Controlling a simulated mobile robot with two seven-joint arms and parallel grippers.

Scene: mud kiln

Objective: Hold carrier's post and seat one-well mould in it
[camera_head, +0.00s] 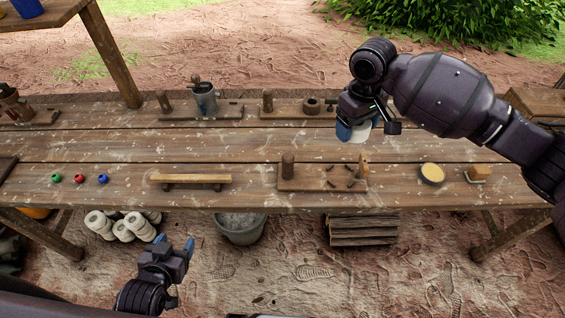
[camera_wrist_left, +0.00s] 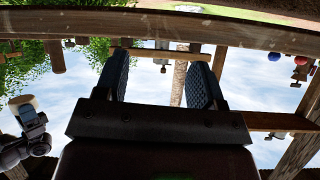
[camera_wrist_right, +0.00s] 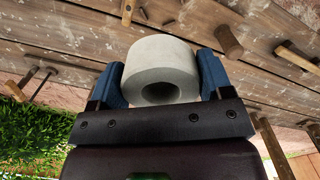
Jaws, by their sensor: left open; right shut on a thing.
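The one-well mould is a pale thick cylinder with a round hole in its end, seen in the right wrist view (camera_wrist_right: 150,57) and partly in the head view (camera_head: 364,131). My right gripper (camera_head: 357,131) is shut on it, with a blue finger on each side, above the table behind the front carrier. This carrier (camera_head: 318,186) is a flat wooden board near the table's front edge. My left gripper (camera_head: 177,247) is open and empty, in front of the table and left of the carrier.
Other boards with posts (camera_head: 203,113) stand at the back. A bucket (camera_head: 240,230) is below the front edge.

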